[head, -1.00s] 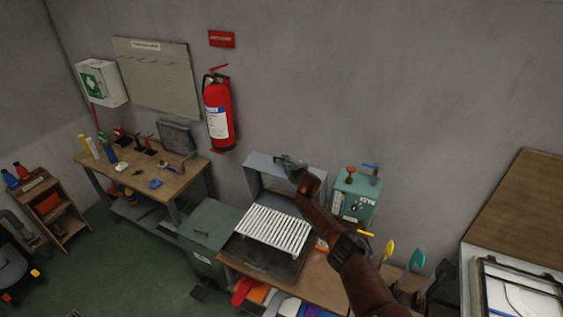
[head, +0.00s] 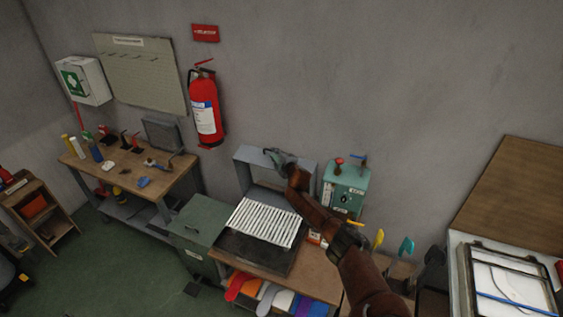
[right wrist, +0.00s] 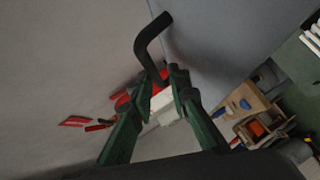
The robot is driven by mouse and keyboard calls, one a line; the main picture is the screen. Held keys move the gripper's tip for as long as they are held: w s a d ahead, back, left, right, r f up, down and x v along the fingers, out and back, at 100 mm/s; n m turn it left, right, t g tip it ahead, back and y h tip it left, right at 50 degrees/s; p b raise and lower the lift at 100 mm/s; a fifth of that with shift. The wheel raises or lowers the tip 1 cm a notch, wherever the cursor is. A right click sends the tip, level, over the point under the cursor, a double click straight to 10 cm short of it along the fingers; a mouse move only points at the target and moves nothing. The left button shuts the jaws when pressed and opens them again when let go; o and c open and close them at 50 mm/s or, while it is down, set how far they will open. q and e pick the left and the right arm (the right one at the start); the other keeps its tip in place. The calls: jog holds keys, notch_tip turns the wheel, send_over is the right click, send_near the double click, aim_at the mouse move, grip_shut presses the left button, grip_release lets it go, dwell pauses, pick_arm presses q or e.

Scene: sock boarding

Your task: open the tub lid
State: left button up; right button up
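The dark green tub (head: 196,225) stands on the floor between the wooden workbench and the bench with the white rack. Its flat lid is down and has a small handle; a light label is on its front. My right gripper (head: 272,155) is up at the grey hood, to the right of and well apart from the tub. In the right wrist view its two green fingers (right wrist: 162,80) point forward with a black bent bar (right wrist: 148,40) between or just beyond the tips; I cannot tell whether they grip it. My left gripper is not in view.
The grey hood (head: 245,175) and white slatted rack (head: 263,222) are beside the tub. A teal machine (head: 343,188) stands right of the hood. A red fire extinguisher (head: 205,106) hangs on the wall. A workbench (head: 135,172) is left of the tub. Green floor (head: 110,265) in front is clear.

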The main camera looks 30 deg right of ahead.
jog(key=v, duration=1.1)
